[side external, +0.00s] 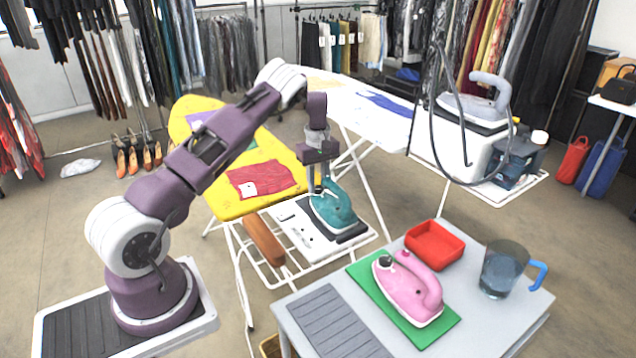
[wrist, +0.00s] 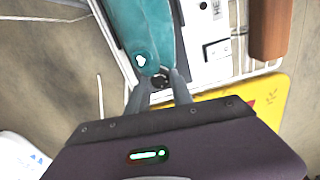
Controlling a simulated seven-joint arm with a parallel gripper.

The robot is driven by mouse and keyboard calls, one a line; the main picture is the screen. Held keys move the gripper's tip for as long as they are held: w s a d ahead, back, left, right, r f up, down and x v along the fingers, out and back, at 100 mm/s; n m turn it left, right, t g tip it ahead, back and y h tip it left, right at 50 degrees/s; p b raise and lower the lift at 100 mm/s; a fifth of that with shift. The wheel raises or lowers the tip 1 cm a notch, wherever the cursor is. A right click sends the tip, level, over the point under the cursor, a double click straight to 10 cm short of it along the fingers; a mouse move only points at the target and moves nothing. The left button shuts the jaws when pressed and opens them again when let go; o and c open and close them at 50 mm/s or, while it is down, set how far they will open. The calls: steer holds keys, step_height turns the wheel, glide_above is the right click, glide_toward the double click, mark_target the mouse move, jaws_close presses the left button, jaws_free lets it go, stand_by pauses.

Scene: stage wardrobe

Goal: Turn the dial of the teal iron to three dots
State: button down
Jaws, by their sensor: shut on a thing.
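The teal iron (side external: 336,211) rests on a dark pad on the white shelf at the end of the yellow ironing board. In the wrist view the iron (wrist: 145,30) runs up from the fingertips, with a small white mark on its body. My gripper (side external: 320,187) points down at the iron. In the wrist view my gripper (wrist: 162,82) has its two fingers shut on the small dark dial (wrist: 159,79) at the iron's near end. The fingers partly cover the dial, and its dot setting cannot be read.
The yellow board (side external: 233,208) with a red cloth (side external: 262,179) is close by. A pink iron (side external: 408,287), red tray (side external: 434,244) and jug (side external: 502,270) stand on the front table.

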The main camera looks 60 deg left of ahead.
mark_target(318, 187)
steer(key=shift+m, duration=0.5)
steer(key=c, duration=1.1)
jaws_free()
step_height(318, 187, up, 7)
steer(key=shift+r, duration=0.1)
